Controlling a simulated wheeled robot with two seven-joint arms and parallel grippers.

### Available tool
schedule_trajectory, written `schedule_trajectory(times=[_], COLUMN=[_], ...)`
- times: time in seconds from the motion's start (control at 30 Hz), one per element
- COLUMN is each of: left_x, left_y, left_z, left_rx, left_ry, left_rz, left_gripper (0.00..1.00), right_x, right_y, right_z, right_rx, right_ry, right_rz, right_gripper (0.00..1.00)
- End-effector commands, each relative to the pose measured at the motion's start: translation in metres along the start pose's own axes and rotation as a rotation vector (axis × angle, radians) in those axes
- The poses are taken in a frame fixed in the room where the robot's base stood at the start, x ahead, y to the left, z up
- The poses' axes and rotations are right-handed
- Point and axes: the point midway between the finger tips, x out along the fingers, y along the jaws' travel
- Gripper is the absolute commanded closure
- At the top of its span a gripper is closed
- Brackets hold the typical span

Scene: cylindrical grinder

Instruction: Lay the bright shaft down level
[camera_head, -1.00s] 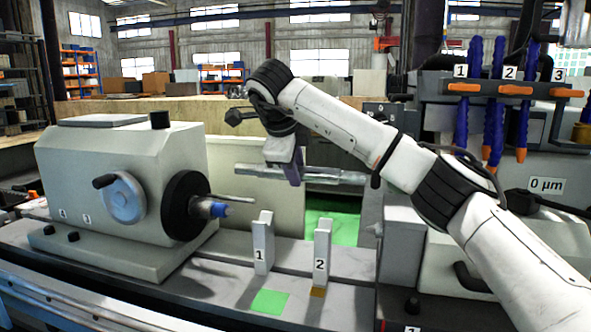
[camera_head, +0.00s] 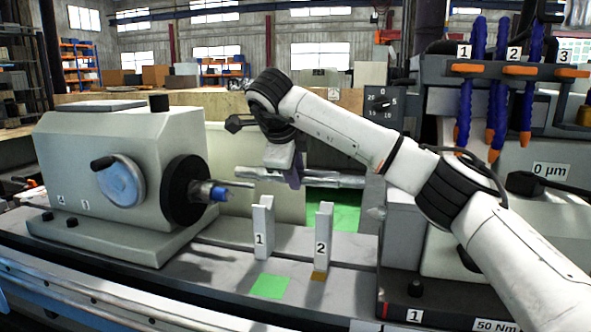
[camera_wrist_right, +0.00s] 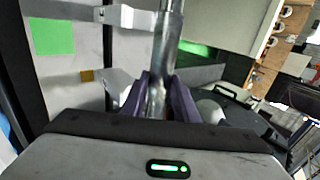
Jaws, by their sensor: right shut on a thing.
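The bright metal shaft (camera_head: 338,180) is held in the air behind and above the two upright rests, roughly level, its right end slightly lower in the picture. My right gripper (camera_head: 293,178) is shut around its middle from above. In the right wrist view, the shaft (camera_wrist_right: 166,45) runs between the purple fingers of my right gripper (camera_wrist_right: 158,98). Rest 1 (camera_head: 262,228) and rest 2 (camera_head: 323,236) stand on the machine table, apart from the shaft in the head view. My left gripper is out of view.
The tailstock point (camera_head: 376,213) is on the right. A green square (camera_head: 270,287) marks the table before rest 1. Blue coolant hoses (camera_head: 497,100) hang at upper right.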

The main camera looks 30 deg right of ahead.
Motion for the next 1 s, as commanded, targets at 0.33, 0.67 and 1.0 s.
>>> schedule_trajectory(times=[0.33, 0.67, 1.0], left_x=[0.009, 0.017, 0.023], left_y=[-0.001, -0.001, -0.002], left_z=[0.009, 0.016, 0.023], left_rx=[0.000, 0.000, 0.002], left_ry=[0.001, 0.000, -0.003], left_rz=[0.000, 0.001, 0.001], left_gripper=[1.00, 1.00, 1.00], right_x=[0.012, 0.027, 0.040], right_y=[0.009, 0.022, 0.033], right_z=[0.001, 0.001, 0.001], right_rx=[0.005, 0.007, 0.006], right_ry=[-0.010, -0.010, -0.010], right_rz=[-0.013, -0.013, -0.013], right_gripper=[1.00, 1.00, 1.00])
